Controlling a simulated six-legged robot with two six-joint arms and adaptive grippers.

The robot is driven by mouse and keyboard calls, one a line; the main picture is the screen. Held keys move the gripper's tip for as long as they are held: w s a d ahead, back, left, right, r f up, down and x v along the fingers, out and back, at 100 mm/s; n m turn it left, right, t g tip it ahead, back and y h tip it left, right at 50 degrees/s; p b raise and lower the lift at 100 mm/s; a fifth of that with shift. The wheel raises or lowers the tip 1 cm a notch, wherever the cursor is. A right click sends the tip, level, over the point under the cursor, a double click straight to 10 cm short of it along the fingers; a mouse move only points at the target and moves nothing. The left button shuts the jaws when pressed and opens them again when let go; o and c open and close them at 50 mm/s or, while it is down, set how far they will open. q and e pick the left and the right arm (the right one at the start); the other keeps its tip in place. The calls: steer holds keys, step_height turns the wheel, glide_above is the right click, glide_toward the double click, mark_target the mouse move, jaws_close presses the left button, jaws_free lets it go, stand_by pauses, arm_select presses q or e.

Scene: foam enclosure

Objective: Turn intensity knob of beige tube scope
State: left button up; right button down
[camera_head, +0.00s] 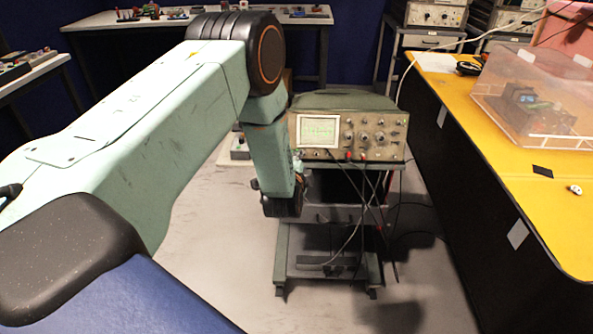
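The beige tube scope (397,147) stands on a wheeled cart in the middle of the view, its front facing me. Its lit greenish screen (318,131) is at the left of the panel, with several knobs (364,137) to the right. I cannot tell which knob is the intensity knob. My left arm comes in from the left and bends down in front of the scope's left edge. My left gripper (300,184) is by the panel's lower left corner, small and mostly hidden by my wrist; its fingers and any contact are unclear. My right gripper is out of view.
Red and black leads (366,185) hang from the scope's front over the cart (283,245). A yellow-topped table (480,130) with a clear plastic cover (540,100) stands at the right. Benches with equipment line the back and left. Grey floor is free in front of the cart.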

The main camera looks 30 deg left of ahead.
arm_select(q)
steer(key=v, duration=0.5)
steer(key=shift+d, duration=0.1)
stand_by(0.5)
